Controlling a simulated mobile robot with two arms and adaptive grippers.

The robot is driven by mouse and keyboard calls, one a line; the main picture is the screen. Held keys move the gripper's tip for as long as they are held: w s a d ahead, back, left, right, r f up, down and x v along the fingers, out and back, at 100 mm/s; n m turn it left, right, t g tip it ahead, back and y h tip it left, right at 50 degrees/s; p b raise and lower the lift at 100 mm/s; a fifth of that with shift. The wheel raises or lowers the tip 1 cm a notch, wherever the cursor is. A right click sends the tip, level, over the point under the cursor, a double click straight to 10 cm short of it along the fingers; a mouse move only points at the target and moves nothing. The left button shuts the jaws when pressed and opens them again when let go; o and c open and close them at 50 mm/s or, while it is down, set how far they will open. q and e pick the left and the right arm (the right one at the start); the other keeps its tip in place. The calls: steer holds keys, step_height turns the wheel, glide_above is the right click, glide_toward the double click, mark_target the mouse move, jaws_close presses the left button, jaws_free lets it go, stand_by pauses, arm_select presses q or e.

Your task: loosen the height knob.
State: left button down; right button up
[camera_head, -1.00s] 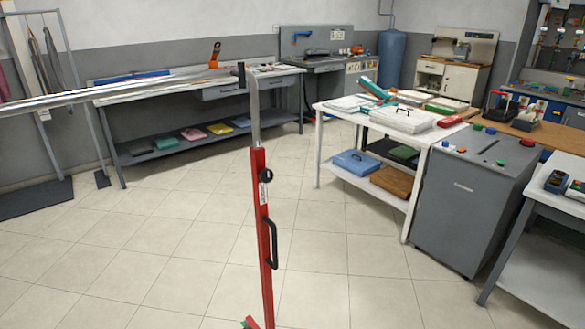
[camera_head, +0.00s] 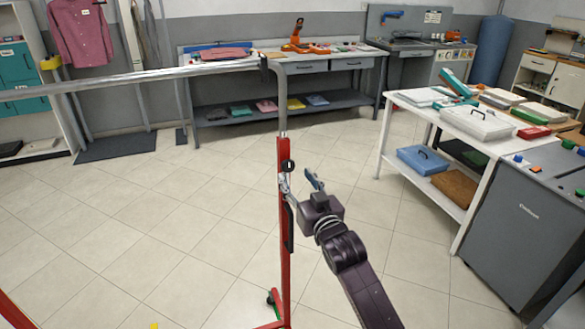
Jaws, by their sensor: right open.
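A garment rack with a red upright post (camera_head: 284,245) and a chrome top rail (camera_head: 150,76) stands in front of me. A round black knob (camera_head: 288,165) sits on the upper part of the red post, with a black handle lower down. My right gripper (camera_head: 299,182) is open and empty, just below the knob. Its left finger overlaps the post in the picture; I cannot tell whether it touches. My left gripper is not in view.
A white table (camera_head: 455,125) with flat boxes and a grey cabinet (camera_head: 520,210) stand on the right. A long workbench (camera_head: 235,68) is along the back wall. A pink shirt (camera_head: 80,32) hangs at the back left. The tiled floor around the post is clear.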

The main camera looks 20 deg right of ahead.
mark_target(289, 166)
steer(key=w, duration=0.3)
steer(key=shift+w+d, duration=0.1)
steer(key=shift+w, duration=0.15)
steer(key=shift+w+p, duration=0.35)
steer(key=shift+w, duration=0.3)
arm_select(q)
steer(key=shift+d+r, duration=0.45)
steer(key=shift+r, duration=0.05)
arm_select(e)
steer(key=shift+w, duration=0.25)
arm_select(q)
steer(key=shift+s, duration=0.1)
arm_select(e)
steer(key=c, duration=1.2)
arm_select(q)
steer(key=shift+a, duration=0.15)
arm_select(e)
steer(key=shift+o, duration=0.2)
